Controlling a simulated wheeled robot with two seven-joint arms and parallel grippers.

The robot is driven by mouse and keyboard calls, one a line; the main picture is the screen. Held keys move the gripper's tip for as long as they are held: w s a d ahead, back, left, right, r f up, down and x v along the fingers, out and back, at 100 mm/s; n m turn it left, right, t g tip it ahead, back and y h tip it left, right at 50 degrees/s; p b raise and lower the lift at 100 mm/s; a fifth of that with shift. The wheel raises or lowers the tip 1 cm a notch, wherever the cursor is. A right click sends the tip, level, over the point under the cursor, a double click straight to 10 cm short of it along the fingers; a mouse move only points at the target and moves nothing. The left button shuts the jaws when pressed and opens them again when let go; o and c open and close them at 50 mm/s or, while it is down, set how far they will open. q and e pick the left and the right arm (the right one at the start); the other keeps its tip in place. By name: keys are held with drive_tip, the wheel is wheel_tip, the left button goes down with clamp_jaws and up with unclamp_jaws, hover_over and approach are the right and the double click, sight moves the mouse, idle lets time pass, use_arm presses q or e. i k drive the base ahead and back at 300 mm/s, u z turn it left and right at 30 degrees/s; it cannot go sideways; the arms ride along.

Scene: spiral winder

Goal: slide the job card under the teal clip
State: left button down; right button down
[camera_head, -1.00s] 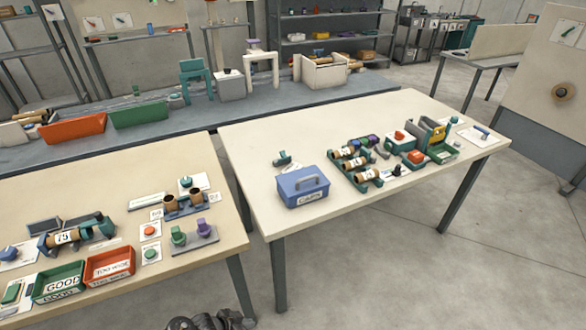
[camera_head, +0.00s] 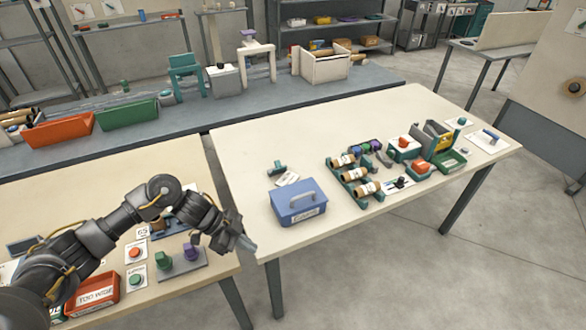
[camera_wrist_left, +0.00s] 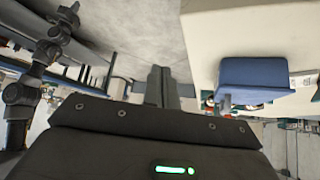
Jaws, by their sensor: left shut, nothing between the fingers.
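The teal clip (camera_head: 278,168) stands on the right-hand table, behind the blue box. A small white card (camera_head: 287,179), which looks like the job card, lies just in front of the clip. I cannot tell whether its far edge touches or lies under the clip. My left gripper (camera_head: 250,247) is shut and empty at the front left corner of that table, left of the blue box and well short of the card. Its closed fingers show in the left wrist view (camera_wrist_left: 161,84). My right gripper is not in view.
The blue box (camera_head: 296,207) with a grey handle stands between my left gripper and the card; it also shows in the left wrist view (camera_wrist_left: 255,73). A rack of labelled rolls (camera_head: 355,175) is to the right. The table's left part (camera_head: 240,150) is bare. A gap separates the two tables.

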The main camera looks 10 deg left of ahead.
sight(288, 177)
drive_tip(key=i, duration=1.1)
